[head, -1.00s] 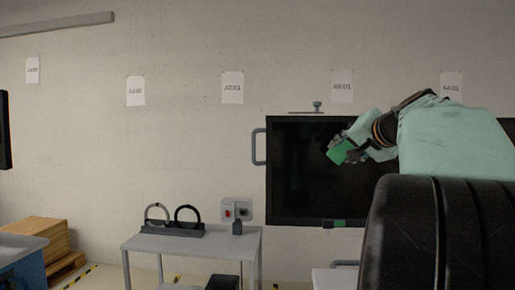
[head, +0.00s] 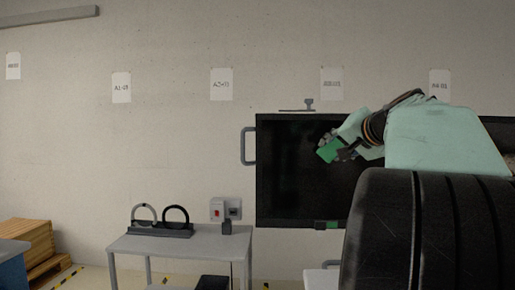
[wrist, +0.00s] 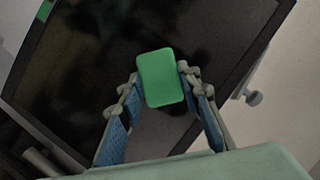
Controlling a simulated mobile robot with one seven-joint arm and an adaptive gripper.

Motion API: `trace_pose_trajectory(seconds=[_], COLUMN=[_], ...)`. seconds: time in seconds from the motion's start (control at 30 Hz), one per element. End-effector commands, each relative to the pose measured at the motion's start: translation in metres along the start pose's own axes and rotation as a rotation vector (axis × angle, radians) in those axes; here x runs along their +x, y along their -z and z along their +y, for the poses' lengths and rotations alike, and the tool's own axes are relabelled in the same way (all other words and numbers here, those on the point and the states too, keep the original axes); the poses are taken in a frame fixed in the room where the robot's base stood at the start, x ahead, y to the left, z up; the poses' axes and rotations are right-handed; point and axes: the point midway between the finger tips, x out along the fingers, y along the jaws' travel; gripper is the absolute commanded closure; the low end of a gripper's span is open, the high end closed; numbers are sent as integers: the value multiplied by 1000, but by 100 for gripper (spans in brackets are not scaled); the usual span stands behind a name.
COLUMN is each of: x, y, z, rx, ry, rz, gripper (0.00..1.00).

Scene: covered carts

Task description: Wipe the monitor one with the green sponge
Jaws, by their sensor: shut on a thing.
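The monitor (head: 290,190) is a large dark screen with a black frame, upright in front of the wall on the right of the head view. It fills much of the wrist view (wrist: 75,85), with dark blotches on its surface. My gripper (wrist: 158,85) is shut on the green sponge (wrist: 160,77), one finger on each side. In the head view the sponge (head: 328,151) shows in front of the upper middle of the screen. I cannot tell whether it touches the glass. My arm hides the right part of the monitor.
A grey handle (head: 248,146) juts from the monitor's left side. A grey table (head: 180,246) at lower left bears a black rack with two rings (head: 160,222). Wooden pallets (head: 28,245) are stacked at far left.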

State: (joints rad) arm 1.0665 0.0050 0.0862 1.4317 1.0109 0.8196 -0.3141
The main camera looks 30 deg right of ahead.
Motion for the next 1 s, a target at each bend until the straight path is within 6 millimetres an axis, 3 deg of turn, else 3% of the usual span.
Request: trace_pose_trajectory(seconds=[1.0], x=[19], y=[8], z=[0], rx=[0], ry=[0], rz=[0], gripper=[93])
